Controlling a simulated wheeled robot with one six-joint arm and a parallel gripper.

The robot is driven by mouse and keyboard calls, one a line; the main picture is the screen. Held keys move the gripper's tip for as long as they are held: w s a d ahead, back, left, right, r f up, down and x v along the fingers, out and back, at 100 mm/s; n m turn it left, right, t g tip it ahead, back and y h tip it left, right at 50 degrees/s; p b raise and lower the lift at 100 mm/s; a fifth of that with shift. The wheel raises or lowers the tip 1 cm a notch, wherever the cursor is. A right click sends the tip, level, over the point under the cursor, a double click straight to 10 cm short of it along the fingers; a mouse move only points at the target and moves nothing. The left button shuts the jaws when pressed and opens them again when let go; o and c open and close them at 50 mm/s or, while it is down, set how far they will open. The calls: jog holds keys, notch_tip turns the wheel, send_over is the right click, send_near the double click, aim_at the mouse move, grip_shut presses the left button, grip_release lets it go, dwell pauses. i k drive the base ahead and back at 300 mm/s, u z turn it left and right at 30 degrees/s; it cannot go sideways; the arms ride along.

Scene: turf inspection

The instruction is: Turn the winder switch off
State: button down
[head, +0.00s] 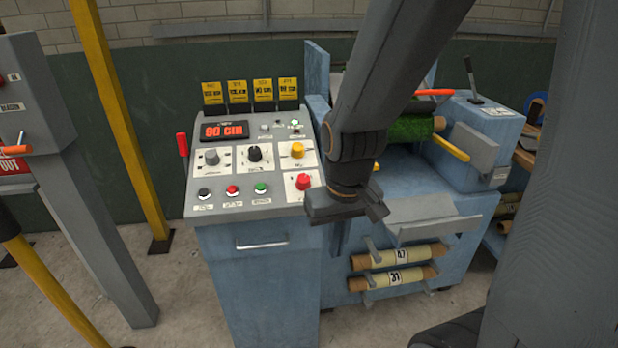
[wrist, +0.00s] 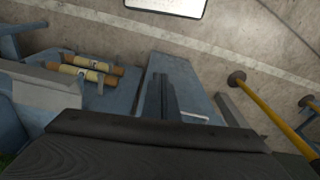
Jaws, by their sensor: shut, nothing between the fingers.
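A grey knob (head: 211,157), a black knob (head: 255,153) and a yellow knob (head: 297,150) sit in a row. Below are black, red and green buttons and a red knob (head: 303,182). Labels are too small to read, so I cannot tell which control is the winder switch. My gripper (head: 338,238) is shut and empty, pointing down by the console's right front edge, apart from the controls. Its fingers also show in the wrist view (wrist: 163,95).
A blue machine (head: 440,230) with a green turf roll (head: 411,128) and a lever (head: 472,78) stands right of the console. Two labelled rolls (head: 400,267) hang on its front. A red lever (head: 182,144) rises at the panel's left. Yellow posts (head: 119,110) stand left.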

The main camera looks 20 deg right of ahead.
aim_at(303, 183)
jog(key=u, duration=0.05)
jog(key=k, duration=0.5)
jog(key=z, duration=1.3)
jog(key=i, duration=0.65)
jog(key=u, duration=0.55)
